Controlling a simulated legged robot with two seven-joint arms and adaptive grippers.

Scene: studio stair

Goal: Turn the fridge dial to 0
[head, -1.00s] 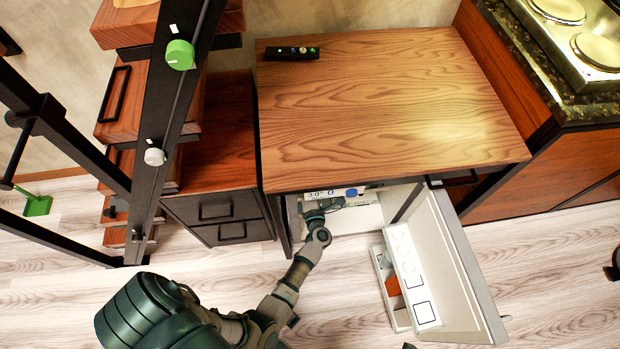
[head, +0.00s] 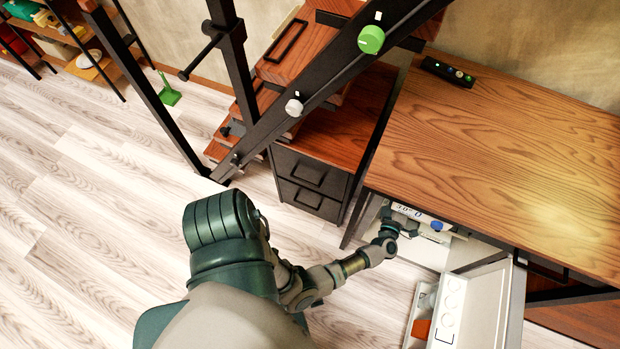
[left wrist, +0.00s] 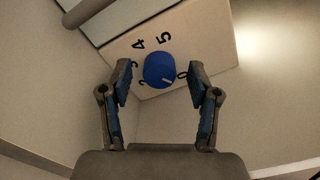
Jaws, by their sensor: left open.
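The blue round fridge dial (left wrist: 159,70) is on a pale panel with printed numbers, inside the fridge under the wooden top. In the left wrist view 4 and 5 are above it, 3 and 2 to its left, and a 0 to its right. No pointer mark is clear on the dial. The dial shows small and blue in the head view (head: 437,226). My left gripper (left wrist: 160,88) is open, one finger on each side of the dial, with gaps visible. It reaches into the fridge in the head view (head: 408,228). My right gripper is not in view.
The fridge door (head: 487,305) stands open to the right of my forearm. The wooden top (head: 500,150) overhangs the fridge. A dark drawer cabinet (head: 310,180) and a black stair rail (head: 330,80) stand at the left. The floor (head: 90,220) is clear further left.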

